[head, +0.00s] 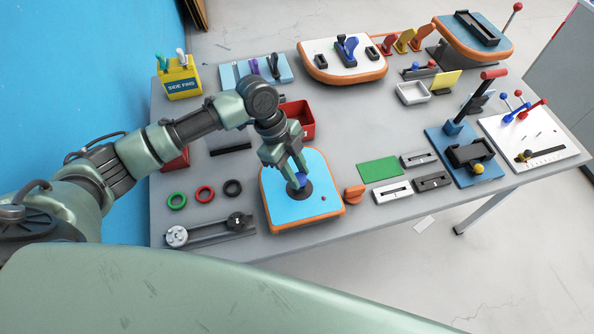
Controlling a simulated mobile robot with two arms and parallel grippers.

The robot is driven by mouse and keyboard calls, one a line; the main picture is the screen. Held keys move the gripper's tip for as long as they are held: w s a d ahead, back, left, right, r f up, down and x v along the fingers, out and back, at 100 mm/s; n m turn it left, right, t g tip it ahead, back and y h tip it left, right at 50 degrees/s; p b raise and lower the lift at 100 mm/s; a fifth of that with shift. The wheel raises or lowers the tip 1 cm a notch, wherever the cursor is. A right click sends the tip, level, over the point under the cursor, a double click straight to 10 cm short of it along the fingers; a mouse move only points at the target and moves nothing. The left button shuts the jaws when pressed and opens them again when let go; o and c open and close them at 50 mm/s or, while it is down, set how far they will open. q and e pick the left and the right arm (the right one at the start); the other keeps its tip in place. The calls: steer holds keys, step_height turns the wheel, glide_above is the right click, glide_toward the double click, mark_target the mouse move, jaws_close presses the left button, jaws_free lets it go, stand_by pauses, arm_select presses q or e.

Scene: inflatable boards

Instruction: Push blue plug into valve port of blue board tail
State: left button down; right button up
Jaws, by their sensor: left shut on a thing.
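The blue board tail (282,209) lies flat at the front of the grey table, a light blue pad with an orange rim. A dark round valve port (304,191) sits on its upper face. My left gripper (298,174) is above the board, pointing down at the port. It is shut on the blue plug (301,181), which is right at the port. The fingers partly hide the plug, and I cannot tell how deep it sits. My right gripper is not in view.
A red bin (298,118) stands behind my gripper.

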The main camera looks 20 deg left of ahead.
arm_select(q)
steer(key=shift+p, duration=0.7)
stand_by(1.1)
steer(key=shift+f+b, duration=0.8)
steer(key=shift+f, duration=0.5)
steer(key=c, duration=1)
jaws_free()
steer(key=shift+o, duration=0.2)
steer(key=b+v, duration=0.2)
steer(key=v, duration=0.6)
steer(key=shift+d+f, duration=0.1)
steer(key=shift+d, duration=0.1)
